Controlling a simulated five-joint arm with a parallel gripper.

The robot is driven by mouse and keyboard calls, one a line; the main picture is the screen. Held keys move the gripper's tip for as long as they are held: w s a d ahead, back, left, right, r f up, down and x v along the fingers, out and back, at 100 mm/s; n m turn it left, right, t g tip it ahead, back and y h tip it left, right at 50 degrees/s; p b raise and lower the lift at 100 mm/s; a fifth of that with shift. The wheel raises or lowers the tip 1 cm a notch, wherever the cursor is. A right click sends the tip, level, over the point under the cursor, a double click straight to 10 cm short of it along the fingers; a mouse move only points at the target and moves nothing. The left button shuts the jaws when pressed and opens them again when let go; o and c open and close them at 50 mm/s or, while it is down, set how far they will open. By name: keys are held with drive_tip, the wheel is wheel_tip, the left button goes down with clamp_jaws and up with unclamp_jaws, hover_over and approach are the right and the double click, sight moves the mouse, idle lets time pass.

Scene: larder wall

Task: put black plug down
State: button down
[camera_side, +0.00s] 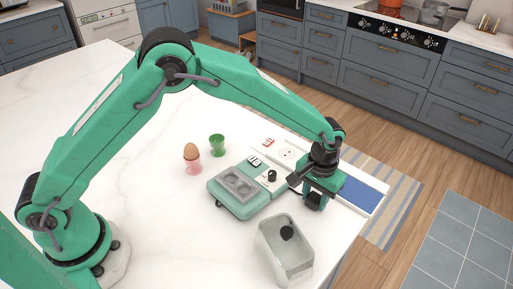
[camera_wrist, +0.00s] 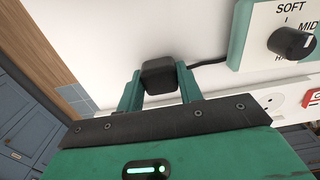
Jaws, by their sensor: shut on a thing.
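The black plug (camera_wrist: 158,76) sits between the two green fingers of my gripper (camera_wrist: 158,88) in the wrist view, and the gripper is shut on it. A dark cable runs from the plug to the pale and green egg cooker, whose dial panel (camera_wrist: 283,20) reads SOFT and MID. In the side view my gripper (camera_side: 314,204) is low over the counter's right part, right of the egg cooker (camera_side: 233,204). The plug is hard to make out there. I cannot tell whether it touches the counter.
A white socket panel (camera_side: 287,154) with a red switch (camera_side: 268,142) lies behind my gripper, near a blue panel (camera_side: 362,194). A clear lid (camera_side: 283,258) with a black knob stands in front. An egg (camera_side: 191,151) in a pink cup and a green cup (camera_side: 217,143) stand left.

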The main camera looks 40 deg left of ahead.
sight(315, 196)
drive_tip(key=shift+f, duration=0.2)
drive_tip(key=c, duration=0.9)
unclamp_jaws()
drive_tip(key=shift+r, duration=0.15)
wheel_tip(315, 196, up, 13)
idle(0.4)
